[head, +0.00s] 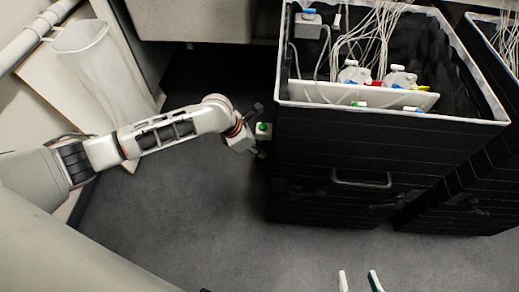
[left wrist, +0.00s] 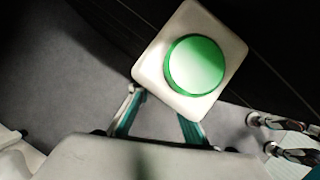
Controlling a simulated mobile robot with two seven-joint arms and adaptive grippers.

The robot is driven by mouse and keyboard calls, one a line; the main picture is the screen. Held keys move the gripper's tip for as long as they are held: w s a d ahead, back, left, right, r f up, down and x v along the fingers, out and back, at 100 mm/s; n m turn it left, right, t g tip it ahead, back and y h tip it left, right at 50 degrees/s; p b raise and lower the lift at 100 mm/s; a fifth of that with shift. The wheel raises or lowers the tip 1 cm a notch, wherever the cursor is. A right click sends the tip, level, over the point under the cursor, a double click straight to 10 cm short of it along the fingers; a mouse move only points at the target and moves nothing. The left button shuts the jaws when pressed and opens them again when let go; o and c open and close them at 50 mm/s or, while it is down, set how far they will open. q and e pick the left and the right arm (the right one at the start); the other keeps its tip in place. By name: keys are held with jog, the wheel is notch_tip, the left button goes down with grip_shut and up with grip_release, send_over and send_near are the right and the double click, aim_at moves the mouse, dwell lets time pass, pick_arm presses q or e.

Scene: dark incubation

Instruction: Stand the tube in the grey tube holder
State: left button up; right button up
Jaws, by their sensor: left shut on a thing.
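A white, square-bodied piece with a round green top (head: 263,128) is at my left gripper (head: 256,133), beside the left wall of the black box. It looks like the capped tube, but its lower part is hidden. In the left wrist view its green top (left wrist: 195,64) faces the camera, and my left gripper's fingers (left wrist: 157,112) are shut on the body. My right gripper (head: 359,281) shows only its two fingertips at the bottom edge of the head view, spread apart and empty. A grey block with a blue cap (head: 308,20) is at the box's back left; I cannot tell whether it is the holder.
The black box (head: 325,145) has a pale rim and a front handle. Inside are a white tray (head: 330,94), cables (head: 365,35) and several coloured caps. A second black box stands at the right. A white bin (head: 85,50) stands at the left. The grey floor (head: 190,215) is clear.

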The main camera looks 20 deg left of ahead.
pick_arm(q)
jog(key=shift+s+f, duration=0.15)
jog(key=shift+f, duration=0.65)
jog(key=shift+r, duration=0.25)
jog(key=shift+c, duration=0.3)
jog(key=shift+f, duration=0.2)
jog(key=o, duration=0.9)
jog(key=shift+c, duration=0.2)
pick_arm(e)
jog(key=shift+w+a+r, duration=0.35)
jog(key=shift+a+r, duration=0.05)
jog(key=shift+r, duration=0.15)
pick_arm(q)
jog(key=shift+r, duration=0.15)
pick_arm(e)
jog(key=shift+w+r, duration=0.1)
